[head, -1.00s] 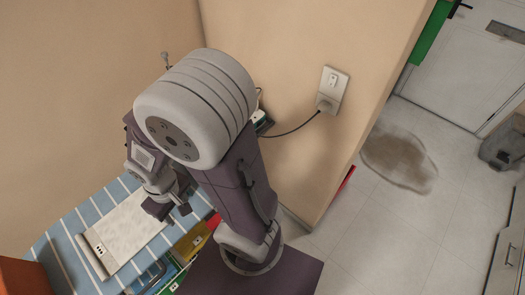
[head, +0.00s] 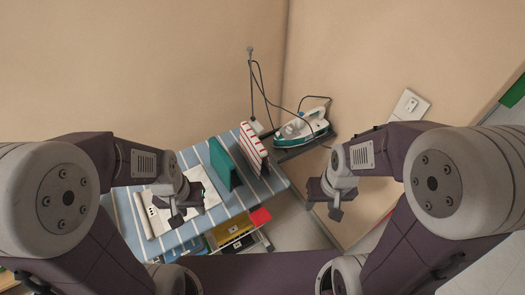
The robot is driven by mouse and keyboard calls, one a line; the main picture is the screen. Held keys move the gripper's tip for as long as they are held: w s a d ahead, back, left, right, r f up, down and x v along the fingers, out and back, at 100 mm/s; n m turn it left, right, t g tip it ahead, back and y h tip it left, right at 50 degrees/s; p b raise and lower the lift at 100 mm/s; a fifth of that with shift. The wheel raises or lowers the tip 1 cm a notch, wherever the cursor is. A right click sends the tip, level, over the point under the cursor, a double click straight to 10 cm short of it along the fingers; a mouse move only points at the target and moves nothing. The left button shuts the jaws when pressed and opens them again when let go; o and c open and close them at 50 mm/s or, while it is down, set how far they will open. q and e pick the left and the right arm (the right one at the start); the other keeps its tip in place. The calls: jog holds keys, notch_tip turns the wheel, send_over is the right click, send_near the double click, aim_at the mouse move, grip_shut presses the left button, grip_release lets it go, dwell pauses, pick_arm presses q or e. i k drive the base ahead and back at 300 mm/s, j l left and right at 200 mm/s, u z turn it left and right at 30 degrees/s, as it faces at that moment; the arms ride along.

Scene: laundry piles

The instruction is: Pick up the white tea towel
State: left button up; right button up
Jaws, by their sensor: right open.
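A white cloth, which looks like the white tea towel (head: 156,222), lies flat on the left part of a blue-striped ironing board (head: 266,189). Its left edge looks rolled and has small dark marks. My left gripper (head: 187,208) shows in front of the towel's right part and hides some of it. It looks open with nothing between its fingers. I cannot tell its height above the cloth. My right gripper (head: 325,203) is open and empty, to the right of the board.
A teal folded item (head: 220,163) and a red-and-white striped item (head: 252,148) stand upright on the board. An iron (head: 303,126) sits at its right end, near a cord. Coloured items, one yellow (head: 231,231), are below. Walls close in behind; a socket (head: 410,104) is on the right.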

aim_at(250, 147)
jog(key=i+l, duration=0.15)
jog(key=l, duration=0.2)
jog(key=i+l+z, duration=0.1)
jog(key=l, duration=0.3)
jog(key=i+l, duration=0.25)
jog(key=l, duration=0.1)
